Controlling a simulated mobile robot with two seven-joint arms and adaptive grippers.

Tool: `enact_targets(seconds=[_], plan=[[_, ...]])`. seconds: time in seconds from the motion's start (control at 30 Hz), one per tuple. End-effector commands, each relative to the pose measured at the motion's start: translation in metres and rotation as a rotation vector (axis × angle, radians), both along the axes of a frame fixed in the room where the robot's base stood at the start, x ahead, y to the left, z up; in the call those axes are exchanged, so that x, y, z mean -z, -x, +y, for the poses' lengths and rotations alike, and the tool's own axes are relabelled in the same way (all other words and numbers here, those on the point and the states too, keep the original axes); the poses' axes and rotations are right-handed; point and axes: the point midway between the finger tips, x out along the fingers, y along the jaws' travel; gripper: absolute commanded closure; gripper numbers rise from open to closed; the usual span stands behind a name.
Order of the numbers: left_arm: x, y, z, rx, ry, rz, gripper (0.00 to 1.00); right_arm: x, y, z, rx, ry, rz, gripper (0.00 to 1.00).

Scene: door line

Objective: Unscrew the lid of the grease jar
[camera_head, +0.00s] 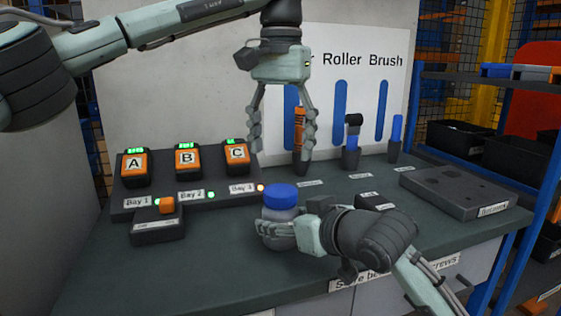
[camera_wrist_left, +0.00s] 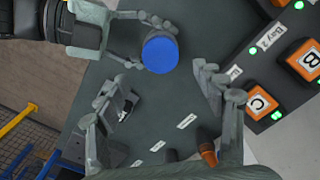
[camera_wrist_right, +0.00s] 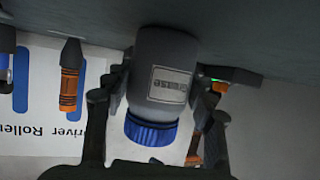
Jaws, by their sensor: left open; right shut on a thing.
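The grease jar (camera_head: 279,226) is a grey jar with a blue lid (camera_head: 281,196), standing on the dark green bench top. In the right wrist view the jar (camera_wrist_right: 161,78) appears upside down with its "Grease" label and ribbed blue lid (camera_wrist_right: 151,131). The lid is on the jar. My right gripper (camera_head: 275,235) is shut on the jar body, below the lid. My left gripper (camera_head: 284,148) is open and empty, pointing down above and behind the jar. In the left wrist view the blue lid (camera_wrist_left: 160,54) shows beyond the open fingers.
A charger with orange batteries A (camera_head: 135,162), B (camera_head: 187,158) and C (camera_head: 236,155) stands at the left. An orange-handled driver (camera_head: 299,128), a roller (camera_head: 352,140) and a brush (camera_head: 396,135) stand behind. A grey tray (camera_head: 458,192) lies right.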

Motion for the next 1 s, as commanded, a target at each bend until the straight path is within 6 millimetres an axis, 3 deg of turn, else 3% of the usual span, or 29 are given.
enact_targets(seconds=[0.17, 0.6, 1.0], plan=[[0.014, 0.000, 0.002, 0.059, 0.000, 0.001, 0.32, 0.001, 0.000, 0.000, 0.000, 0.001, 0.001, 1.00], [0.073, 0.000, 0.001, 0.054, 0.000, 0.001, 0.32, 0.001, 0.000, 0.000, 0.000, 0.001, 0.002, 1.00], [0.080, 0.000, 0.001, 0.053, 0.000, 0.000, 0.34, 0.001, 0.000, 0.000, 0.000, 0.001, 0.002, 1.00]])
